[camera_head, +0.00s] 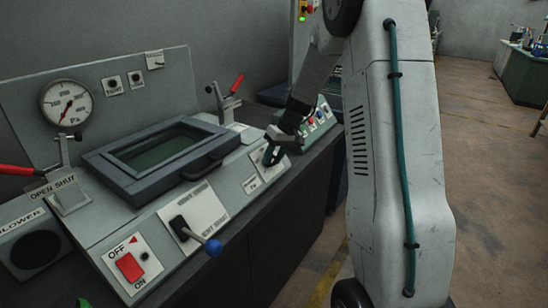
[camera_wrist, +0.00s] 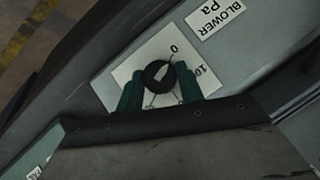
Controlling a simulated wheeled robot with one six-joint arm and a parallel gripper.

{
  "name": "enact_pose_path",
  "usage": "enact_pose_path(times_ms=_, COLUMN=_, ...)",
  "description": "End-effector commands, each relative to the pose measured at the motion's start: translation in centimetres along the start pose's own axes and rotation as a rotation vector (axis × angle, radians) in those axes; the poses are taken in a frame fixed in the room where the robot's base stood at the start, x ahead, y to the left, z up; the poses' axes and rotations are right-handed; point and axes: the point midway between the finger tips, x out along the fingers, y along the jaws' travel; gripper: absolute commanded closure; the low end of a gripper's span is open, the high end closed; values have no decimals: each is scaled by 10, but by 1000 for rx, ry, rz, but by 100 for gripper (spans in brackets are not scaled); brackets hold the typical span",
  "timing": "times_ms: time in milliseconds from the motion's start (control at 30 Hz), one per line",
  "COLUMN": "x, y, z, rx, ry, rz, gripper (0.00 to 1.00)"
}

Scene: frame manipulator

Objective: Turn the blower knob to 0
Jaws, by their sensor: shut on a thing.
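The blower knob (camera_wrist: 159,77) is a round black knob with a pale pointer line, on a white dial plate (camera_wrist: 124,74) in the wrist view. The plate shows the marks 0 and 10, and the pointer aims up and right, close to the 0 mark. My gripper (camera_wrist: 160,92) has its two green fingers on either side of the knob, shut on it. In the head view my gripper (camera_head: 272,154) reaches down to the right part of the sloped console, and it hides most of the knob there. A "BLOWER Pa" label (camera_wrist: 217,17) sits beside the plate.
On the console (camera_head: 135,228) are a framed window (camera_head: 160,150), a lever with a blue ball (camera_head: 212,246), a red switch (camera_head: 130,267) and two red-handled levers (camera_head: 236,84). A round Pa gauge (camera_head: 67,103) is at the back left. Small buttons (camera_head: 312,122) lie right of my gripper. Open floor is at right.

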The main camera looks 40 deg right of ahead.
Motion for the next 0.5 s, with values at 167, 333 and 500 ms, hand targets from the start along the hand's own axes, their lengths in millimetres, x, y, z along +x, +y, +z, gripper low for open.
enact_pose_path(times_ms=167, x=1, y=-1, z=2, rx=-91, ry=1, rz=69, gripper=86)
enact_pose_path(times_ms=333, x=2, y=-2, z=2, rx=-151, ry=3, rz=114, gripper=86)
enact_pose_path(times_ms=500, x=2, y=-2, z=3, rx=-183, ry=4, rz=138, gripper=86)
